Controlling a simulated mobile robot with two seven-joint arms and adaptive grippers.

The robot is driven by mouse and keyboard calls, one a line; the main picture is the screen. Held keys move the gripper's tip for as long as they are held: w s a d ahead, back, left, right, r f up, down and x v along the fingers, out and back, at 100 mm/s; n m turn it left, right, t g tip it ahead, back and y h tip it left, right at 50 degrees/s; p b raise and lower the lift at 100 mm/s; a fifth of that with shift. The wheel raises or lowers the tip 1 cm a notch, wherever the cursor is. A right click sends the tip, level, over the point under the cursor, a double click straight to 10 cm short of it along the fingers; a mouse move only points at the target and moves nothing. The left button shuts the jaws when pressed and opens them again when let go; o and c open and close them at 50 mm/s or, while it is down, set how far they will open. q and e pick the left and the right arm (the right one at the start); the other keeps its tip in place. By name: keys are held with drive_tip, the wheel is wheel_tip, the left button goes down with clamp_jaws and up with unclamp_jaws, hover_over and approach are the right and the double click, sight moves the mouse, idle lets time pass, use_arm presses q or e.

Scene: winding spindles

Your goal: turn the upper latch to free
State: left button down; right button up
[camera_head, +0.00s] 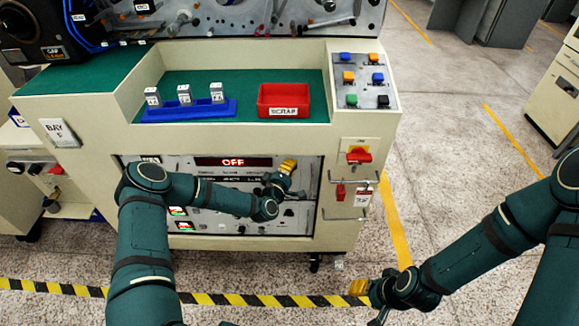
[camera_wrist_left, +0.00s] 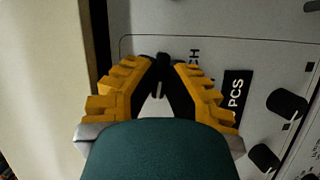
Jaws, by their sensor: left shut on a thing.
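My left gripper (camera_head: 284,172) is at the right side of the control panel (camera_head: 228,228) below the green worktop. In the left wrist view, its yellow-backed fingers (camera_wrist_left: 161,78) close in on a small black latch handle (camera_wrist_left: 161,57) on the grey panel face. The fingers cover much of the handle, so its exact angle is hard to tell. Printed letters ending in "CH" show beside it. My right gripper (camera_head: 362,290) hangs low over the floor, away from the panel; its jaws are too small to judge.
A black "PCS" label (camera_wrist_left: 236,92) and black knobs (camera_wrist_left: 287,103) sit right of the fingers. The red display (camera_head: 233,162) reads OFF. A red switch (camera_head: 359,155) and wire handles are on the cabinet's right. Striped floor tape (camera_head: 230,299) runs in front.

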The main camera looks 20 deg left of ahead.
use_arm(q)
drive_tip(key=m, duration=0.1)
drive_tip(key=m+g+p, duration=0.1)
drive_tip(key=m, duration=0.1)
drive_tip(key=m+y+p, duration=0.1)
drive_tip(key=shift+w+d+r+m+g, duration=0.1)
drive_tip(key=shift+r+m+g, duration=0.2)
drive_tip(key=shift+g, duration=0.1)
drive_tip(key=m+g+y+p, duration=0.1)
drive_tip(key=m, duration=0.2)
drive_tip(key=shift+y, duration=0.3)
drive_tip(key=shift+d+m+g+y, duration=0.1)
drive_tip(key=shift+m+g+y, duration=0.45)
drive_tip(key=shift+m, duration=0.45)
drive_tip(key=shift+m+g+y, duration=0.25)
drive_tip(key=shift+m+y, duration=0.7)
drive_tip(key=shift+m, duration=0.35)
drive_tip(key=c, duration=1)
unclamp_jaws()
drive_tip(key=shift+f, duration=0.1)
